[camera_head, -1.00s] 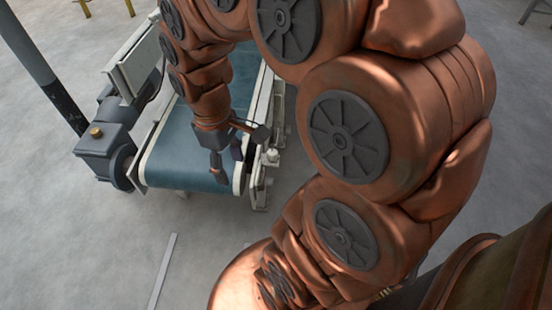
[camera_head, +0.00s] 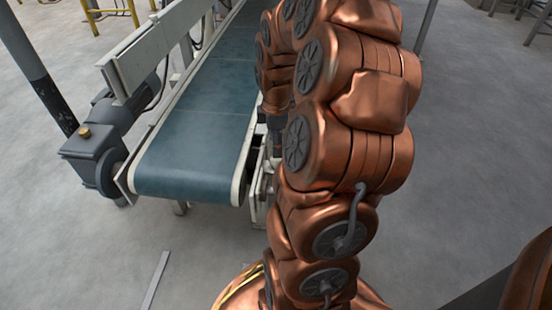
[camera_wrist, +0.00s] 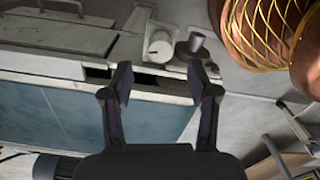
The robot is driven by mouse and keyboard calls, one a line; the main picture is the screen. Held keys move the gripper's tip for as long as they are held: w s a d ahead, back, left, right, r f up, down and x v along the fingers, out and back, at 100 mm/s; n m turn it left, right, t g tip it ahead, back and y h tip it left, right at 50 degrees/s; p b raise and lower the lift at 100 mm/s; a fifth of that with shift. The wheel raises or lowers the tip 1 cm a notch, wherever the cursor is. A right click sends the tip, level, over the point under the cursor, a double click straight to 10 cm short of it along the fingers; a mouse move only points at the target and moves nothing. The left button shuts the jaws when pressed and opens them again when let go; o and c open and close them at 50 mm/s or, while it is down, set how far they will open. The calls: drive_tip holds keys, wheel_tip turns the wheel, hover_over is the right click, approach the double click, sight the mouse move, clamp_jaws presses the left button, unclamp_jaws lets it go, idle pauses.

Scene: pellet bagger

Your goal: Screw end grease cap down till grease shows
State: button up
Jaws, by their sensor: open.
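My gripper (camera_wrist: 160,75) is open and empty in the wrist view, its two dark fingers spread apart. Just beyond the fingertips, on the conveyor's side, a pale round cap (camera_wrist: 158,46) sits in a light housing. Beside it, beyond the right fingertip, stands a grey cylinder on a dark brown disc (camera_wrist: 192,47). I cannot tell for sure which of the two is the grease cap. Neither is between the fingers, and no grease can be made out. In the head view my arm hides the fingertips and these fittings.
The blue conveyor belt (camera_head: 190,140) runs away from me, with a pale side rail (camera_head: 242,165) along its right. A grey motor gearbox (camera_head: 93,150) is at its left and a dark post (camera_head: 40,70) further left.

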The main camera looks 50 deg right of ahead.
sight(276, 162)
wheel_tip(276, 162, down, 6)
drive_tip(key=shift+r+b, duration=0.2)
drive_tip(key=shift+b, duration=0.7)
clamp_jaws()
